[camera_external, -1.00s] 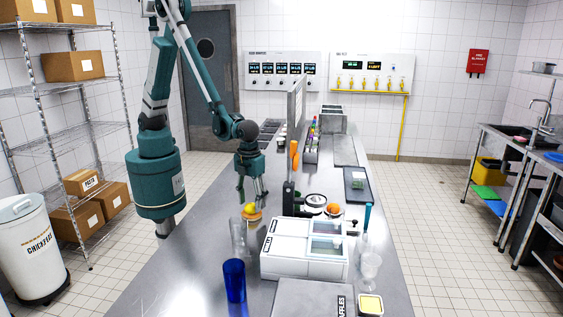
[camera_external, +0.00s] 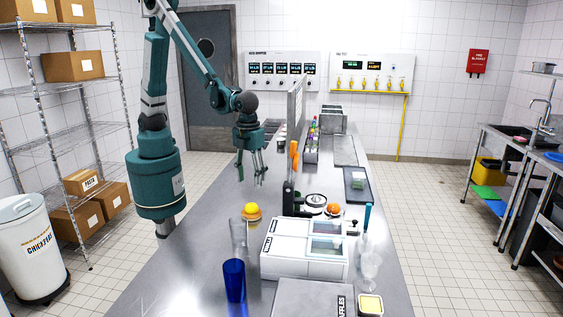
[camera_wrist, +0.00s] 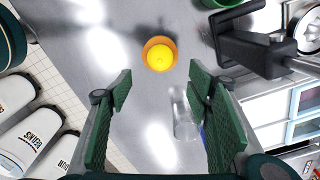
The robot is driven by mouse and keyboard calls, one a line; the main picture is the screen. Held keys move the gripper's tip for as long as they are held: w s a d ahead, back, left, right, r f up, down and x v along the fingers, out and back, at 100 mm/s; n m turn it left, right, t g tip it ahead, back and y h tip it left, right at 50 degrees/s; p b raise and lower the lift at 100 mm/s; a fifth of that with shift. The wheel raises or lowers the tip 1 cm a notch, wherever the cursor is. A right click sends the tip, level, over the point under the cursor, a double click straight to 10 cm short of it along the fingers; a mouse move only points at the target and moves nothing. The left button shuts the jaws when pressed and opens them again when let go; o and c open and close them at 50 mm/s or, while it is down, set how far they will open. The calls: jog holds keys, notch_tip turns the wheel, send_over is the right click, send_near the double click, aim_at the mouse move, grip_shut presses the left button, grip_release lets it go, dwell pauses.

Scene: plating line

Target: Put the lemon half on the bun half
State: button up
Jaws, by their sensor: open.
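The yellow lemon half (camera_external: 252,208) rests on top of the orange-brown bun half (camera_external: 246,216) on the steel counter. In the wrist view the lemon half (camera_wrist: 160,59) sits inside the bun half's outline (camera_wrist: 158,40), a little toward its lower side. My gripper (camera_external: 253,176) is open and empty, raised above and behind the pair in the outside view. In the wrist view my gripper's green fingers (camera_wrist: 160,93) are spread wide, with nothing between them but counter and part of a clear glass.
A clear glass (camera_external: 238,235) stands just in front of the bun half, with a blue glass (camera_external: 234,281) nearer. A white machine (camera_external: 290,261) and a dark-posted stand (camera_external: 288,199) are to the right. Another orange item (camera_external: 333,209) lies beyond. The counter's left side is clear.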

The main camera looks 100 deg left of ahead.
jog(key=shift+r, duration=0.2)
dwell(0.6)
jog(key=s+a+r+n+t, duration=0.1)
jog(key=s+a+r+n, duration=0.2)
jog(key=a+r+n, duration=0.35)
jog(key=s+a+r+n+t, duration=0.2)
jog(key=s+a+r+n, duration=0.15)
jog(key=a+r, duration=0.5)
jog(key=s+a+r+n+t, duration=0.3)
jog(key=s+a+n+t, duration=0.1)
jog(key=s+a+n, duration=0.8)
jog(key=s+a, duration=0.1)
jog(key=a, duration=0.2)
jog(key=shift+a+r+n, duration=0.2)
jog(key=shift+a+n, duration=0.1)
